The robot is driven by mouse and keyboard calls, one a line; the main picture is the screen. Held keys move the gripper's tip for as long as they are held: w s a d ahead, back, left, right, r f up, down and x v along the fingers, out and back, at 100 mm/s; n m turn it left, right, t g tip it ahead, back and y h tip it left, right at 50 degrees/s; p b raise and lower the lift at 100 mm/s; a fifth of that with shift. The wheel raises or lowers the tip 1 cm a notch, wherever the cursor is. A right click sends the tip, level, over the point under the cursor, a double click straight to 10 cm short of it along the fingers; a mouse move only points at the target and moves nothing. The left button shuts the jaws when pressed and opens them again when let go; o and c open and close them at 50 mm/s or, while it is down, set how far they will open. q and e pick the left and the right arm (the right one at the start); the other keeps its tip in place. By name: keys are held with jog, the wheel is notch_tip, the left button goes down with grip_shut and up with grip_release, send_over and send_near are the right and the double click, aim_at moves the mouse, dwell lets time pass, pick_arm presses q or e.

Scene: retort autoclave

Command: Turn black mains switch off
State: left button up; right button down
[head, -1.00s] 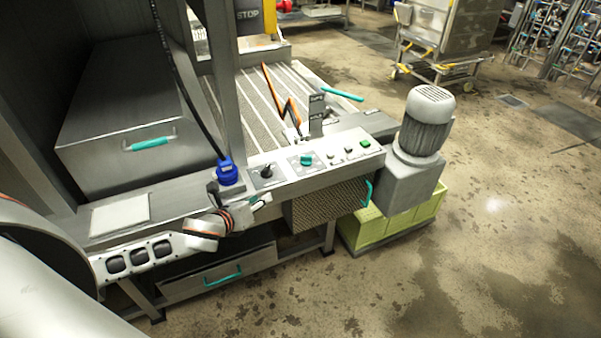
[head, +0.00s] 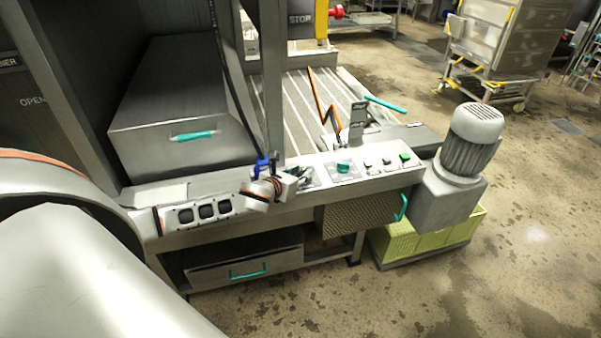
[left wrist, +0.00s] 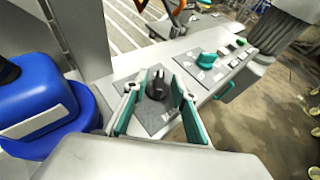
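The black mains switch (left wrist: 156,86) is a rotary knob on a grey plate in the panel, seen in the left wrist view. My left gripper (left wrist: 154,98) is open, with one teal-lined finger on each side of the knob. I cannot tell whether either finger touches it. In the head view my left gripper (head: 298,177) is at the left part of the control panel (head: 372,181) and hides the black switch. My right gripper is not in view.
A teal knob (head: 344,167) and several push buttons sit to the right. A grey post (head: 272,90) rises behind the panel.

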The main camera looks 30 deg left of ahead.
pick_arm(q)
jog(key=shift+w, duration=0.15)
grip_shut()
